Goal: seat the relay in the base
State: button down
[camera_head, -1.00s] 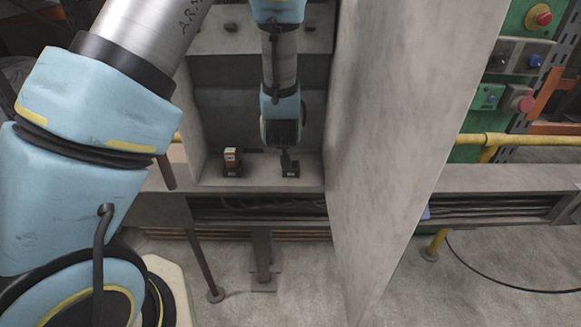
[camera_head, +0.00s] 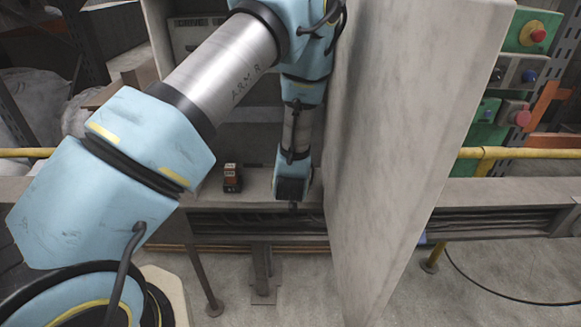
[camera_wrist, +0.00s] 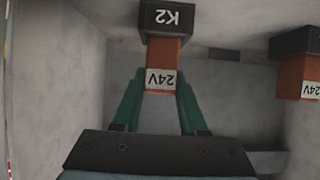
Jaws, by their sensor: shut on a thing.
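In the wrist view my gripper (camera_wrist: 162,76) has its green fingers on both sides of an orange relay (camera_wrist: 164,52) with a white 24V label. The relay is lined up with a black base marked K2 (camera_wrist: 167,17), and its far end meets the base's edge in the picture. I cannot tell how deep it sits, since the contact end is hidden. In the head view my arm's end (camera_head: 292,185) is low at the shelf on the right, and it hides the held relay and most of the base.
Another orange 24V relay (camera_wrist: 297,76) stands in its own black base (camera_wrist: 297,40); it also shows left of my arm's end in the head view (camera_head: 231,173). A tall grey panel (camera_head: 400,130) stands close on the right. A yellow rail (camera_head: 520,153) runs behind it.

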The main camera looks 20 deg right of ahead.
jog(key=shift+f, duration=0.2)
jog(key=shift+c, duration=2.2)
grip_release()
jog(key=shift+r, duration=0.25)
jog(key=b+v, duration=0.2)
jog(key=v, duration=1)
jog(key=shift+b, duration=0.35)
